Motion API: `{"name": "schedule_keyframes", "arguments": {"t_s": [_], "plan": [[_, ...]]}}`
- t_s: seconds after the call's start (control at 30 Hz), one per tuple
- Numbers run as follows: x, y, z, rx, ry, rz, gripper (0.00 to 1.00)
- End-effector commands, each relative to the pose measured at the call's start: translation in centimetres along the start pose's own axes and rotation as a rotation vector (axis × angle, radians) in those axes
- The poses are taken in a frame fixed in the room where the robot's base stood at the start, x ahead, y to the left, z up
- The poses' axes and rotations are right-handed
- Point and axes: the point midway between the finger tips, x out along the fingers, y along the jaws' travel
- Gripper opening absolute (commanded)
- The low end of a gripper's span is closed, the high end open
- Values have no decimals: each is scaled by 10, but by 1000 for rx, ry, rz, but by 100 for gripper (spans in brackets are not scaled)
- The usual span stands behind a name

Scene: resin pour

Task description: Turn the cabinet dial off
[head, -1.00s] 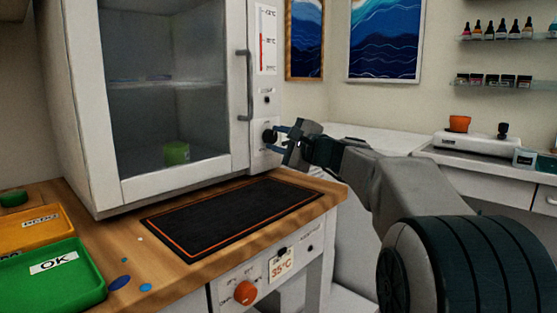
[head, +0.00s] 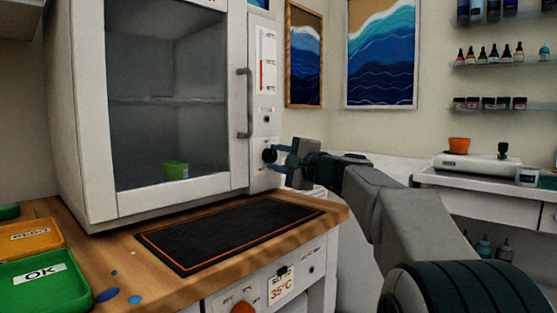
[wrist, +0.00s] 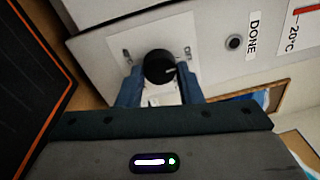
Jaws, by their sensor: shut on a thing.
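The white cabinet (head: 235,198) stands on the wooden bench with its glass door closed. Its black dial (head: 269,155) is low on the right-hand front panel. In the wrist view my gripper (wrist: 159,75) is shut on the dial.
A dark mat with an orange border (head: 235,235) lies in front of the cabinet. The door handle (head: 245,103) is above and left of the dial. Green (head: 88,284) and orange (head: 12,251) trays are at left. An orange knob (head: 243,307) is on the bench front.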

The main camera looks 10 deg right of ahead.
Motion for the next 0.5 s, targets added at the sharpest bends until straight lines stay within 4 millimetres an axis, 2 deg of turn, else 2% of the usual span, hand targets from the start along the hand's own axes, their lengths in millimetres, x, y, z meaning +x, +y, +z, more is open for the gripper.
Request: {"name": "schedule_keyframes", "arguments": {"t_s": [0.03, 0.1, 0.37, 0.5], "plan": [[0, 2, 0, 0, 0, 3, 35], [0, 2, 0, 0, 0, 3, 54], [0, 0, 0, 0, 0, 1, 54], [-8, -1, 0, -1, 1, 0, 54]]}}
